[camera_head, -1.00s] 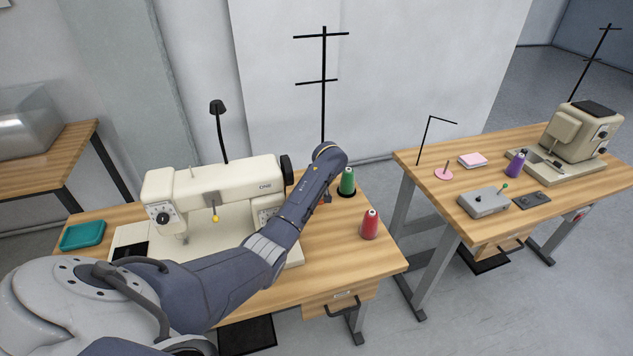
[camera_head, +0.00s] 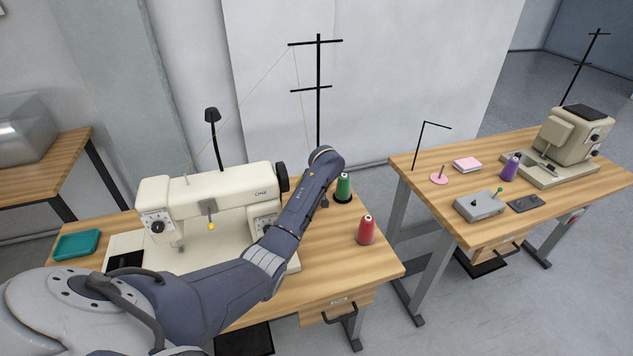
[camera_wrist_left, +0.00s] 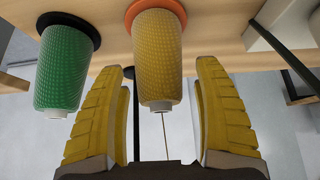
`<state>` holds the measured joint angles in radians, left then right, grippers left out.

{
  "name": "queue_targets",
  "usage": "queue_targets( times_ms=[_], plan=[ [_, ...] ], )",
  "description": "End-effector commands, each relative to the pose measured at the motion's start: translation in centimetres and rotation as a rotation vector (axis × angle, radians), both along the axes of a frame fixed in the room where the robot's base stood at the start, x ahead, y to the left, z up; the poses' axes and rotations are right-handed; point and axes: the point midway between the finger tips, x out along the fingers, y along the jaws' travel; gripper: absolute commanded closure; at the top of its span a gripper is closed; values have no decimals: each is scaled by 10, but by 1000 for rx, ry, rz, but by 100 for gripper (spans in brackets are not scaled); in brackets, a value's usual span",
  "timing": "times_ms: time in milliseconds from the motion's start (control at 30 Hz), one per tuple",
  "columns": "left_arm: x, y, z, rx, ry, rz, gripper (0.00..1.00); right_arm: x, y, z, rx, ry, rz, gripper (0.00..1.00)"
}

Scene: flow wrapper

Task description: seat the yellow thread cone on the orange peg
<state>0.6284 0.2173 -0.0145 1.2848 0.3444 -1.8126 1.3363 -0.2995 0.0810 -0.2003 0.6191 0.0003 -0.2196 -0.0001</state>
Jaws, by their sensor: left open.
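The yellow thread cone (camera_wrist_left: 158,62) stands on the orange base disc (camera_wrist_left: 184,12) in the left wrist view, with its wide end against the disc. The peg itself is hidden inside the cone. A thread runs from the cone's narrow tip. My left gripper (camera_wrist_left: 160,66) is open, with one yellow-padded finger on each side of the cone's narrow end and a visible gap on both sides. In the head view my left arm hides the yellow cone, the orange disc and the gripper. My right gripper is not in view.
A green cone (camera_head: 343,188) on a black base stands close beside the yellow one and also shows in the left wrist view (camera_wrist_left: 63,68). A red cone (camera_head: 366,230) stands nearer the table's edge. The sewing machine (camera_head: 213,205) and black thread stand (camera_head: 318,90) are close.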

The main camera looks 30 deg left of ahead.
Motion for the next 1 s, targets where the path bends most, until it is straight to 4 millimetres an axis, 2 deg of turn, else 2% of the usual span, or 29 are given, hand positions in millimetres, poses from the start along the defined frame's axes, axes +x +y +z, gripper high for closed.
queue_targets(
  times_ms=[300,500,700,1000],
  plan=[
    [-19,-25,46,-4,-4,0,31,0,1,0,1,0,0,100],
    [-29,-37,69,-3,-4,0,31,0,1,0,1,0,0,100],
    [-34,-42,82,-2,-2,1,31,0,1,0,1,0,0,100],
    [-37,-43,86,0,0,0,31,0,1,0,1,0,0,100]
  ],
)
